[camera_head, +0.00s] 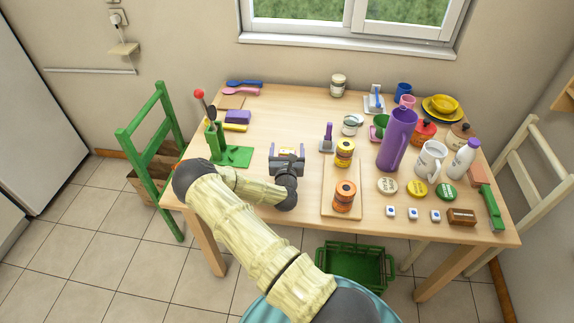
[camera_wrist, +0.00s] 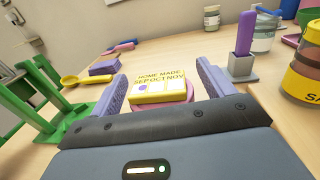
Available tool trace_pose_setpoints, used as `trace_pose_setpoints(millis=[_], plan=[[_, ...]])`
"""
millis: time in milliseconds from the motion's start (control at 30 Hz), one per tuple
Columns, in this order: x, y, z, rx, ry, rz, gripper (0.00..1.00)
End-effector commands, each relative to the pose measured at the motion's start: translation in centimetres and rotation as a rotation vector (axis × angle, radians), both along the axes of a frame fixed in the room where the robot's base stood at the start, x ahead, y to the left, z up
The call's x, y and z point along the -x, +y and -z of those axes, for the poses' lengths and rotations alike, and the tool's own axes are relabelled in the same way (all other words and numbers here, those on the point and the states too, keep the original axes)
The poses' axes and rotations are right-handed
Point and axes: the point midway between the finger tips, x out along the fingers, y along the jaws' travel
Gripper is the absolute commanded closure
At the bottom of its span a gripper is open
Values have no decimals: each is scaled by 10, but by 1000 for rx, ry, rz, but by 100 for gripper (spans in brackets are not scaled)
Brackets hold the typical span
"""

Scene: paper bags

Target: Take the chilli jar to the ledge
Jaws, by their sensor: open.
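My gripper (camera_head: 287,148) is over the table's middle, its purple fingers apart. In the wrist view, between the fingers (camera_wrist: 160,88), lies a yellow block (camera_wrist: 160,88) lettered "HOME MADE SEP OCT NOV", with something reddish and round partly hidden under it. Whether the fingers touch it I cannot tell. No label readable as chilli shows. A window ledge (camera_head: 345,45) runs along the wall.
A purple jug (camera_head: 397,138), white mug (camera_head: 430,160) and bottle (camera_head: 463,158) crowd the right. A green stand (camera_head: 233,155) is left of my gripper. A purple-handled tool (camera_head: 328,138) stands close on its right. The table's middle back is mostly clear.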

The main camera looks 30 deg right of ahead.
Motion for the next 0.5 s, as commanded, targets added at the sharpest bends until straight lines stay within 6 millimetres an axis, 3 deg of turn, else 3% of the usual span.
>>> trace_pose_setpoints(millis=[267,500], plan=[[0,0,0,0,0,0,21],[0,0,0,0,0,0,68]])
